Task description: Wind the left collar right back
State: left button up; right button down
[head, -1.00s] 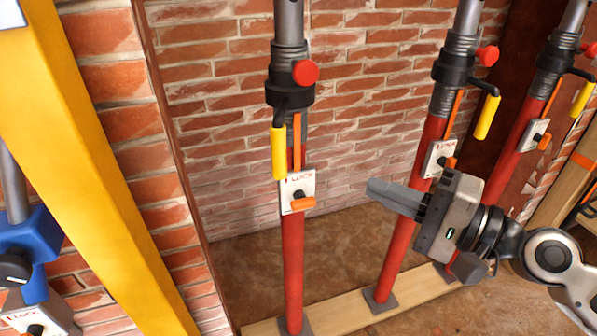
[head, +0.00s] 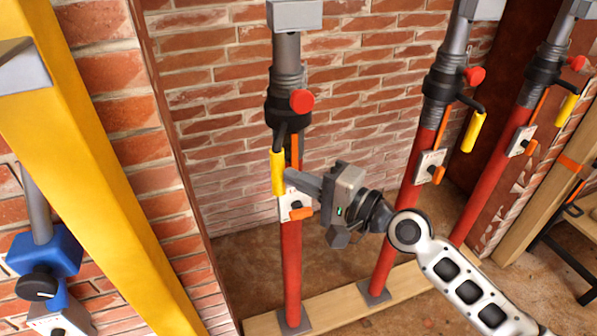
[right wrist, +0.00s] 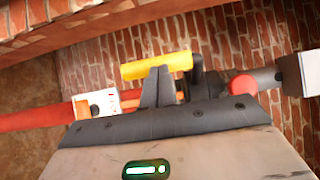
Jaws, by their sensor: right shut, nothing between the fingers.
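The left collar (head: 283,112) is a black ring on the left red prop (head: 291,262), with a red knob (head: 301,100) on its right. A crank with a yellow grip (head: 277,172) hangs down from the collar's left. My right gripper (head: 291,177) is shut and empty, its fingertips just right of the yellow grip's lower end, in front of the prop. In the right wrist view the shut fingers (right wrist: 158,86) overlap the lower edge of the yellow grip (right wrist: 155,65); whether they touch I cannot tell. My left gripper is not in view.
Below the grip, a white lock plate (head: 295,207) with an orange lever sits partly behind my gripper. Similar red props (head: 400,225) stand to the right on a wooden sill (head: 340,311). A yellow beam (head: 85,165) and blue fitting (head: 45,254) lie left.

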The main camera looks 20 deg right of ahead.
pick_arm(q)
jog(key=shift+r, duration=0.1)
pick_arm(e)
jog(key=shift+w+a, duration=0.1)
jog(key=shift+a, duration=0.1)
jog(key=shift+w+a+r+p, duration=0.1)
jog(key=shift+a+p, duration=0.25)
jog(key=shift+p, duration=0.1)
pick_arm(q)
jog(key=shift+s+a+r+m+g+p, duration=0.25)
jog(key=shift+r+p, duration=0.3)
jog(key=shift+p, duration=0.75)
pick_arm(e)
jog(key=shift+w+a, duration=0.4)
jog(key=shift+a, duration=0.5)
jog(key=shift+w+a, duration=0.45)
jog(key=shift+a, duration=0.45)
jog(key=shift+w+a, duration=0.4)
jog(key=shift+a, duration=0.5)
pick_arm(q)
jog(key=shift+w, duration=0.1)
